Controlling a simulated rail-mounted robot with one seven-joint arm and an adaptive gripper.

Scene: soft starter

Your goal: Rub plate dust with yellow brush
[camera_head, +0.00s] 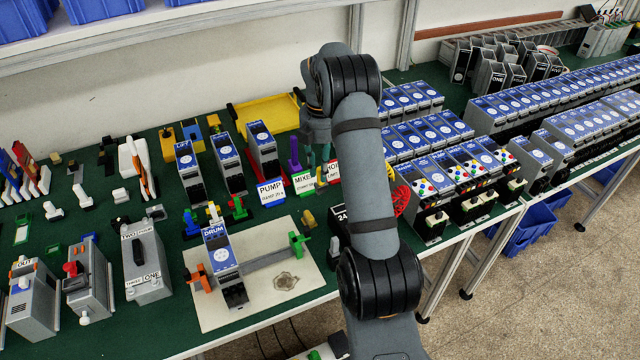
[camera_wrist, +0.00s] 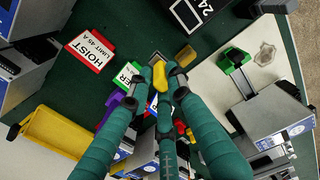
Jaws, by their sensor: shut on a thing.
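The pale plate (camera_head: 215,312) lies at the table's front edge. A grey-brown dust patch (camera_head: 286,282) is on its right part; the patch also shows in the wrist view (camera_wrist: 266,53). My gripper (camera_head: 318,180) is over the table behind the plate, partly hidden by my arm. In the wrist view my gripper (camera_wrist: 163,82) is shut on a yellow piece (camera_wrist: 160,76), which looks like the yellow brush; its lower end is hard to make out. It is apart from the plate. A second, darker yellow piece (camera_wrist: 186,55) stands between it and the plate.
A blue DRUM unit (camera_head: 218,250) and a green clamp (camera_head: 298,244) stand on the plate. Behind it are PUMP (camera_head: 271,192), MIXER and HOIST label cards. A black box marked 24 (camera_head: 338,216) stands right of the plate. The plate's front right is bare.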

